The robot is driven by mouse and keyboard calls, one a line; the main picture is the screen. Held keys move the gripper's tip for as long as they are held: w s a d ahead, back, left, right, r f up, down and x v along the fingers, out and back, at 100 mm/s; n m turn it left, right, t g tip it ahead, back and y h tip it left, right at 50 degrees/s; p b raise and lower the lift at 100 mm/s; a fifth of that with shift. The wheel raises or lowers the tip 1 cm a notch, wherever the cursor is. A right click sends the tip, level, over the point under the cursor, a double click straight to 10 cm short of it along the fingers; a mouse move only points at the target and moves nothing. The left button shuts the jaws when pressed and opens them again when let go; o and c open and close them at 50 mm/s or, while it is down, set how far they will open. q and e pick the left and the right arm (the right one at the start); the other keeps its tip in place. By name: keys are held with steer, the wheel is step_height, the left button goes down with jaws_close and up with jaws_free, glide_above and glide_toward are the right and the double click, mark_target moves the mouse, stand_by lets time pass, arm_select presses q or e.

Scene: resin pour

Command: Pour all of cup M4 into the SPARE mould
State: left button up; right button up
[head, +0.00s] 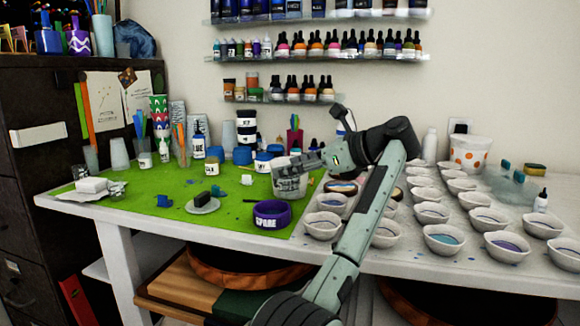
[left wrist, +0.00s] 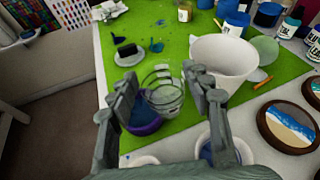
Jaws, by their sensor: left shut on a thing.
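My left gripper (head: 300,164) is shut on a clear cup (head: 289,184) with dark lettering too small to read surely; it looks about upright. In the left wrist view the clear cup (left wrist: 165,90) sits between the two fingers of my left gripper (left wrist: 163,100). Its contents are hard to make out. The purple SPARE mould (head: 272,221) stands on the green mat, just below and to the left of the cup in the head view. The mould (left wrist: 145,128) shows in the wrist view partly hidden behind the cup and a finger. My right gripper is out of view.
A white tub (left wrist: 224,62) stands close to the right finger in the wrist view. Several white bowls (head: 444,240) fill the table's right side. A dish with a black item (head: 204,203) lies left on the green mat (head: 150,212). Bottles (head: 198,146) and jars stand behind.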

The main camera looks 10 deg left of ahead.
arm_select(q)
steer(key=s+n+t+h, duration=0.1)
steer(key=a+n, duration=0.1)
steer(key=n, duration=0.1)
steer(key=shift+s+r+t+h, duration=0.2)
steer(key=shift+s+t+h, duration=0.15)
steer(key=shift+t+h, duration=0.05)
steer(key=n+t+b, duration=0.1)
steer(key=n+h, duration=0.1)
steer(key=s+a+f+n+t+b, duration=0.1)
steer(key=shift+n+t+b, duration=0.3)
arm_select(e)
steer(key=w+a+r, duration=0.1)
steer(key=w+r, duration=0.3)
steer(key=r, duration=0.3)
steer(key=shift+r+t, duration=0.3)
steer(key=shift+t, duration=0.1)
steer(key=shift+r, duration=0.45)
